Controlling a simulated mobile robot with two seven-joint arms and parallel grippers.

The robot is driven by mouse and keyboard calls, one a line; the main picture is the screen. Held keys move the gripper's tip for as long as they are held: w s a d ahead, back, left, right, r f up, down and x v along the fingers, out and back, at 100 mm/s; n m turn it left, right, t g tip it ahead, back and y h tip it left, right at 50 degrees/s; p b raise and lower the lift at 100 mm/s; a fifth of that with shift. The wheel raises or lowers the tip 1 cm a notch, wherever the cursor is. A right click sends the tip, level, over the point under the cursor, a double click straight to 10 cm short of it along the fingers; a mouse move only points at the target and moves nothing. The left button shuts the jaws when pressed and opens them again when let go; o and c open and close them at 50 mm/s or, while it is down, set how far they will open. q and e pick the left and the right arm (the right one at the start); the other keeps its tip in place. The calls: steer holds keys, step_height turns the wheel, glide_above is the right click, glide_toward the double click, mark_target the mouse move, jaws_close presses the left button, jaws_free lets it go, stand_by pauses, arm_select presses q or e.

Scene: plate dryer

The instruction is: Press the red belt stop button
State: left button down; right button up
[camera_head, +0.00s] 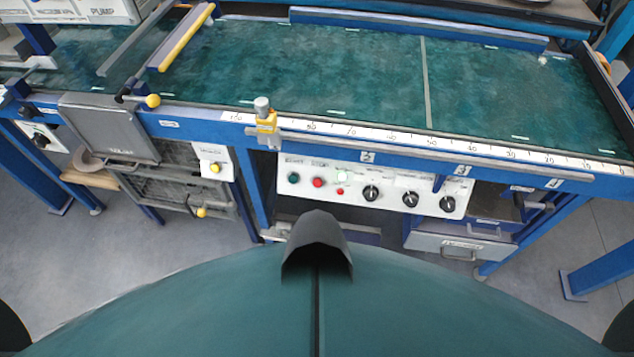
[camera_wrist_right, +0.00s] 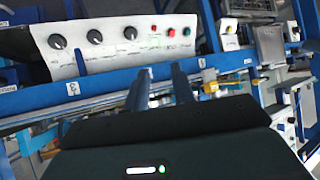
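The red belt stop button (camera_head: 317,182) is on the white control panel (camera_head: 327,199) under the belt's front rail, just right of a dark green button (camera_head: 293,177). A smaller red button or lamp (camera_head: 340,191) is further right. In the right wrist view the panel appears turned around, with the red button (camera_wrist_right: 171,32) near the top centre and the green one beside it. My right gripper (camera_wrist_right: 163,69) shows there with two dark blue fingers apart and nothing between them. Its tips appear below the button in the picture, not visibly touching it. My left gripper is not in view.
Several black knobs (camera_head: 371,193) sit on the panel right of the buttons. A blue rail with a white scale (camera_head: 400,139) runs above the panel, with a yellow clamp (camera_head: 267,128). A grey drawer (camera_head: 460,246) is lower right. Open floor lies in front at left.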

steer(key=shift+w+r, duration=0.1)
steer(key=shift+w, duration=0.15)
jaws_close()
steer(key=shift+s, duration=0.3)
stand_by(0.4)
steer(key=shift+w, duration=0.1)
